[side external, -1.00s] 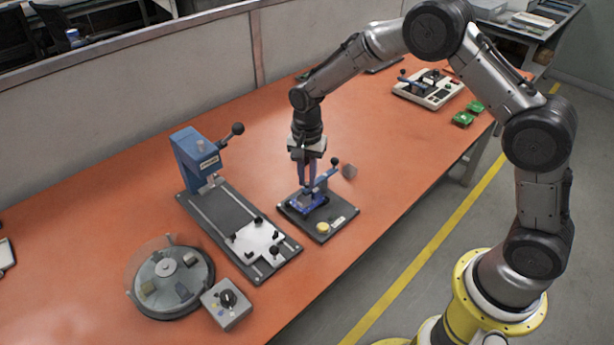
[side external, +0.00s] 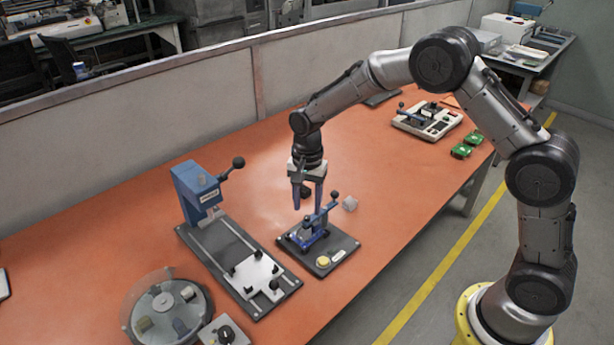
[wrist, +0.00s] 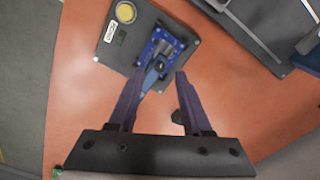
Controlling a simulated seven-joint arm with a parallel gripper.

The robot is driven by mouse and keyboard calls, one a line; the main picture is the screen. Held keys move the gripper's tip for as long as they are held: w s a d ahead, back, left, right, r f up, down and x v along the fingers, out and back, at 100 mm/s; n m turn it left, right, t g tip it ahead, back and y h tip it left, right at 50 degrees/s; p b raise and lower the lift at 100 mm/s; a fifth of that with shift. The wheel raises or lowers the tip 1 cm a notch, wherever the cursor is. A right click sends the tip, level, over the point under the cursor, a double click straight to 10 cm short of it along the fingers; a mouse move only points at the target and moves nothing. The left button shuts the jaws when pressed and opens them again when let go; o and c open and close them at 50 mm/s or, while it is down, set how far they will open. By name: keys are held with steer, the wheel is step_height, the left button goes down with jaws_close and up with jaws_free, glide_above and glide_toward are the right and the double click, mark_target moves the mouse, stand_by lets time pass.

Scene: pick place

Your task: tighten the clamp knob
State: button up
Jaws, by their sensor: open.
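The clamp (side external: 312,238) is a blue metal fixture on a dark base plate (side external: 334,258), with a lever ending in a black ball knob (side external: 334,195). The clamp also shows in the wrist view (wrist: 168,46). My gripper (side external: 307,208) points down just above and behind the clamp, its fingers apart with nothing visibly held. In the wrist view, my gripper (wrist: 159,71) has its fingertips on either side of the near end of the clamp. I cannot tell whether a finger touches it.
A yellow button (side external: 323,262) sits on the clamp's plate. A blue press (side external: 197,190) with a long plate stands to the left, beside a round dial fixture (side external: 145,325).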

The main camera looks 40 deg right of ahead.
step_height(320, 180, up, 12)
steer(key=shift+f, duration=0.2)
step_height(320, 180, up, 9)
steer(key=t, duration=0.2)
glide_above(307, 217)
steer(key=s+d, duration=0.1)
steer(key=s, duration=0.2)
steer(key=s+d+r+n+t, duration=0.2)
steer(key=s+r, duration=0.4)
steer(key=s, duration=0.4)
steer(key=s+f+n, duration=0.3)
steer(key=s+n, duration=0.2)
steer(key=s, duration=0.3)
steer(key=s+d+f+n+t, duration=0.1)
steer(key=s+f+n, duration=0.3)
steer(key=s, duration=0.5)
steer(key=shift+n+t, duration=0.3)
steer(key=shift+n, duration=0.6)
